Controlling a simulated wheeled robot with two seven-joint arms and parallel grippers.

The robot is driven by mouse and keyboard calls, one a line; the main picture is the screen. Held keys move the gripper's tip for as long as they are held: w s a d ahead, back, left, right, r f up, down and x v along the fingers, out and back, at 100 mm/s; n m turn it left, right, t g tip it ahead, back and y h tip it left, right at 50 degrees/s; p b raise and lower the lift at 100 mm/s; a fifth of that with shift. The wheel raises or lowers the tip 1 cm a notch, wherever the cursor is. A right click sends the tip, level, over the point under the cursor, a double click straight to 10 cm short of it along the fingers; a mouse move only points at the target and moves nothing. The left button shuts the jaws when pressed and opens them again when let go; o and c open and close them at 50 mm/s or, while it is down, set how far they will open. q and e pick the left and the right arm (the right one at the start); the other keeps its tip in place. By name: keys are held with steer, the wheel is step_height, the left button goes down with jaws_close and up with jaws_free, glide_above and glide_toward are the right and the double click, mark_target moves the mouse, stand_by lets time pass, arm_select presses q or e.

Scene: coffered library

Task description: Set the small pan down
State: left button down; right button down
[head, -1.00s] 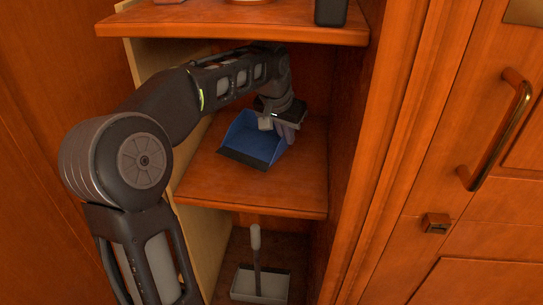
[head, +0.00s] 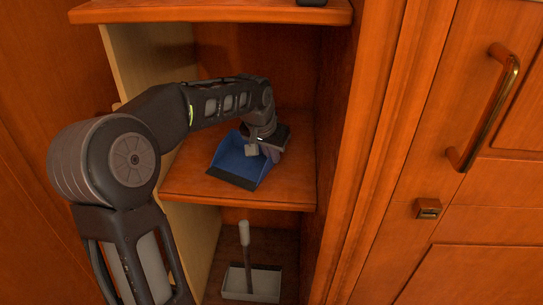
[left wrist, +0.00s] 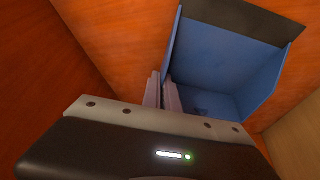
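The small pan (head: 240,160) is a blue dustpan with a dark front lip, over the middle shelf (head: 285,190) of the cabinet. Its lip faces the shelf's front edge. It looks to be at or very near the board; I cannot tell if it touches. My left gripper (head: 262,150) is at the pan's back right, its fingers close together on either side of the pan's side wall. The left wrist view shows the fingers (left wrist: 162,92) at that wall of the pan (left wrist: 225,65). My right gripper is not in view.
A grey tray-like pan with an upright handle (head: 250,283) stands on the lower shelf. The upper shelf (head: 210,12) is above my arm. The cabinet's right wall is close to the gripper. A door handle (head: 485,110) is at the right. Bare board shows in front of the pan.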

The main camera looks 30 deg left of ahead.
arm_select(q)
steer(key=shift+f, duration=0.1)
steer(key=c, duration=1.6)
jaws_free()
steer(key=shift+c, duration=0.2)
steer(key=shift+r, duration=0.35)
steer(key=p+v, duration=0.2)
steer(key=v, duration=0.9)
steer(key=shift+s+r, duration=0.2)
steer(key=shift+r, duration=0.15)
steer(key=shift+d, duration=0.1)
